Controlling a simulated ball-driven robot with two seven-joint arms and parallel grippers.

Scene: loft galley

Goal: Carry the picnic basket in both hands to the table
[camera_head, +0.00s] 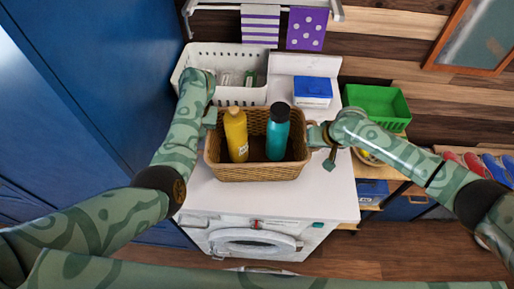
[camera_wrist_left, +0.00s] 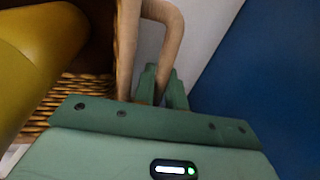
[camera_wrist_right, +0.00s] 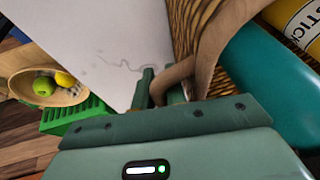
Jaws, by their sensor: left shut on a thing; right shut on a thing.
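The brown wicker picnic basket (camera_head: 258,173) is upright over the white top of the washing machine (camera_head: 330,199); I cannot tell whether it touches. A yellow bottle (camera_head: 236,135) and a teal bottle with a dark cap (camera_head: 277,134) stand inside. My left gripper (camera_head: 210,117) is shut on the basket's left handle, seen as a tan loop (camera_wrist_left: 165,45) in the left wrist view. My right gripper (camera_head: 320,135) is shut on the right handle, a tan loop (camera_wrist_right: 208,50) in the right wrist view. The fingertips are partly hidden by the handles.
A white perforated bin (camera_head: 222,58) and a blue-and-white box (camera_head: 312,91) stand behind the basket. To the right are a green crate (camera_head: 378,104) and a wooden bowl of fruit (camera_wrist_right: 48,85). A blue wall (camera_head: 95,70) is close on the left. Towels hang above.

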